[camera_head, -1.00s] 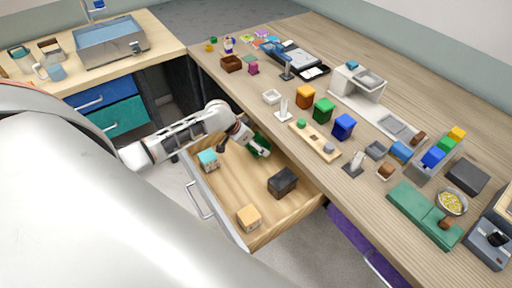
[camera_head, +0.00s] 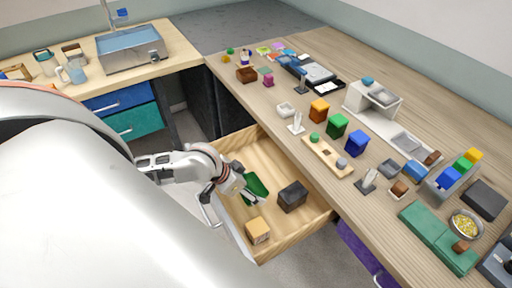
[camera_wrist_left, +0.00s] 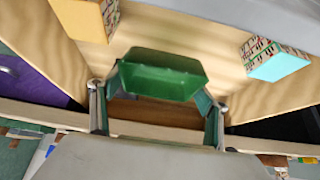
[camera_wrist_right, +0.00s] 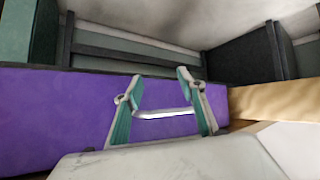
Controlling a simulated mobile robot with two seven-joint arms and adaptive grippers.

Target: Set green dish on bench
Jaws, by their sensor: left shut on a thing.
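My left gripper (camera_head: 236,186) is shut on the green dish (camera_head: 256,184), at or just above the open wooden drawer (camera_head: 262,150). In the left wrist view the dish (camera_wrist_left: 160,75) sits between the two fingers, its long wall facing the camera. I cannot tell how far it is above the drawer floor. The bench (camera_head: 330,62) is the long wooden worktop to the right of the drawer. My right gripper (camera_wrist_right: 165,85) shows only in its wrist view.
A dark block (camera_head: 292,196) and a tan block (camera_head: 258,231) lie in the drawer. A patterned teal block (camera_wrist_left: 275,60) shows in the left wrist view. The bench carries orange, green and blue containers, a wooden rod board (camera_head: 327,156) and a white stand. Bare wood shows along its far side.

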